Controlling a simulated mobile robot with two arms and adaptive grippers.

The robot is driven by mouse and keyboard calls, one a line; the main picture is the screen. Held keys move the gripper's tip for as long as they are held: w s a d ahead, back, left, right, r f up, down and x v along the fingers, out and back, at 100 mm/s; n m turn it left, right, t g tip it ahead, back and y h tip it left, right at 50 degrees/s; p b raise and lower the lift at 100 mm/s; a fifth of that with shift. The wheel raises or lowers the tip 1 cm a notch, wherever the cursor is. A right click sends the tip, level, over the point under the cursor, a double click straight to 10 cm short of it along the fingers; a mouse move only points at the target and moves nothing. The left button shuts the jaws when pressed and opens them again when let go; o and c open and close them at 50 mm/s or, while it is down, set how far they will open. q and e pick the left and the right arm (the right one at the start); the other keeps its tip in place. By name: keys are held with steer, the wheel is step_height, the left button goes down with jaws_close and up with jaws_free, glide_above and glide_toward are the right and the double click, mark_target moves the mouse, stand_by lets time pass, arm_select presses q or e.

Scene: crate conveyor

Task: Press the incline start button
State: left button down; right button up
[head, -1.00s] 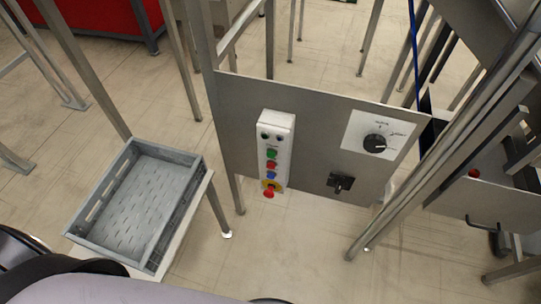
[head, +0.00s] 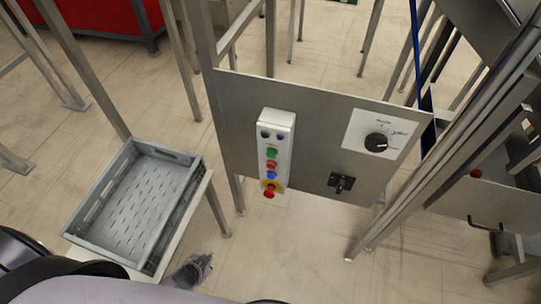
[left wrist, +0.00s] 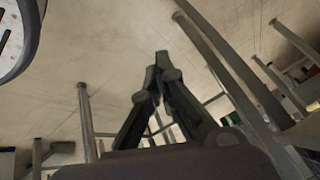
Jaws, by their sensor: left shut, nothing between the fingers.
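The white button box (head: 275,150) is mounted on a grey metal panel (head: 238,100) in the middle of the head view. It bears a green button (head: 271,153), a red one below it, a blue one, and a red mushroom button (head: 269,193) on a yellow base at the bottom. Labels are too small to read. My left gripper (head: 208,260) shows at the bottom of the head view, below and left of the box and apart from it. In the left wrist view its fingers (left wrist: 160,62) are together and empty. My right gripper is not in view.
A grey crate (head: 82,210) stands on a small stand left of the panel, close to my left gripper. A rotary dial (head: 376,143) and a black switch (head: 341,182) sit on the panel's right. Metal posts stand around; floor shows below the panel.

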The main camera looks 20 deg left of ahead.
mark_target(271, 155)
arm_select(q)
steer(key=w+d+r+m+t+h+b, duration=0.1)
steer(key=w+d+r+m+t+h, duration=0.15)
steer(key=w+r, duration=0.55)
steer(key=w+d+r+m+t+h, duration=0.1)
steer(key=w+r+m+t, duration=0.4)
steer(key=r, duration=0.6)
steer(key=s+d+r+m+g+h, duration=0.1)
steer(key=d+r+m+h, duration=0.3)
steer(key=d+r, duration=0.2)
steer(key=s+d+r+m+g+h+b, duration=0.1)
steer(key=d+r+m+h, duration=0.3)
steer(key=r, duration=0.6)
steer(key=shift+d+r+g, duration=0.2)
steer(key=shift+d+g, duration=0.35)
steer(key=shift+d, duration=0.45)
steer(key=shift+w, duration=0.1)
steer(key=w+p, duration=0.1)
steer(key=w, duration=0.7)
steer(key=shift+w+d+p, duration=0.15)
steer(key=shift+w+p, duration=0.15)
steer(key=shift+w, duration=0.05)
steer(key=shift+w, duration=0.1)
